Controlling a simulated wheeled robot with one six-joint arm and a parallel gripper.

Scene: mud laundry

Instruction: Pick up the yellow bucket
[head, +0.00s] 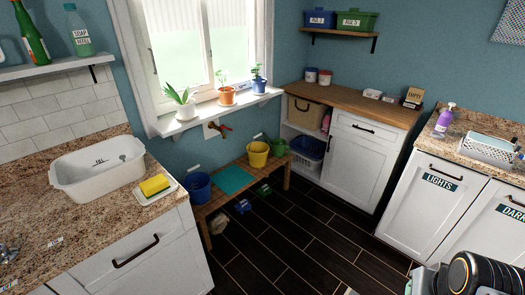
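The yellow bucket (258,155) stands upright on a low wooden bench (209,212) under the window. It is at the bench's far end, beyond a teal mat (233,180). A green can or bucket (279,147) stands close on its right, and I cannot tell if they touch. A blue bucket (197,188) stands at the near end of the bench. Part of my arm shows at the bottom right, far from the bench. My gripper's fingers are not in view.
A granite counter with a white basin (98,172) and a yellow sponge (154,185) is at left. White cabinets (355,160) stand right of the bench. Small blue and green items (243,206) are by the bench's front edge. The dark floor (300,235) in the middle is clear.

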